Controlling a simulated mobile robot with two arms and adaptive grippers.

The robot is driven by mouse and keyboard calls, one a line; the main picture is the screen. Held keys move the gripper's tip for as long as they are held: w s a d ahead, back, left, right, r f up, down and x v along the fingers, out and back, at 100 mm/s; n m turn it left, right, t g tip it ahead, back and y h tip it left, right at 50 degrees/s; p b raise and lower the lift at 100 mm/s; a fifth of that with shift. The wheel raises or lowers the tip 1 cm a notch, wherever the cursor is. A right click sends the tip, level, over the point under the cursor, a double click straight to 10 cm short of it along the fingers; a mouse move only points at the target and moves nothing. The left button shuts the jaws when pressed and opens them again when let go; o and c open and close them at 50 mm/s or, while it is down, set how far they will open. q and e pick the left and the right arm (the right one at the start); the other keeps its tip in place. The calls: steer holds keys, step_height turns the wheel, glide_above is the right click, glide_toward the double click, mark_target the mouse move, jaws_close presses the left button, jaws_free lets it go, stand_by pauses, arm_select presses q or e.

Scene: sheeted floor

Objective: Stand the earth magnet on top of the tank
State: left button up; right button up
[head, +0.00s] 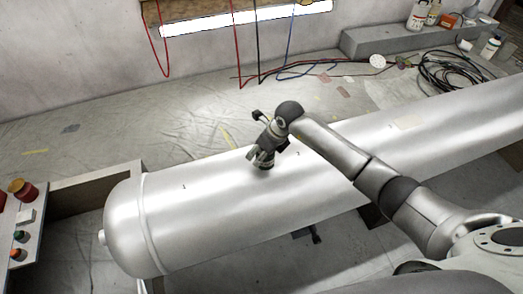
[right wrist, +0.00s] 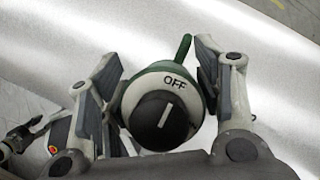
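The tank (head: 190,205) is a long, shiny silver cylinder lying on its side across the head view. My right gripper (head: 262,160) points down at the top of the tank, near its middle. In the right wrist view, the earth magnet (right wrist: 148,82) has a green body and a black knob marked OFF. The gripper largely hides the magnet in the head view. I cannot tell whether its base touches the tank. My left gripper is not clearly seen.
The tank's top is clear on both sides of my gripper.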

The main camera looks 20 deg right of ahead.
steer(key=shift+o, duration=0.9)
steer(key=shift+r, duration=0.1)
steer(key=shift+r, duration=0.2)
steer(key=v, duration=1.1)
steer(key=shift+s+d+r, duration=0.1)
steer(key=shift+s+r, duration=0.05)
steer(key=shift+r, duration=0.2)
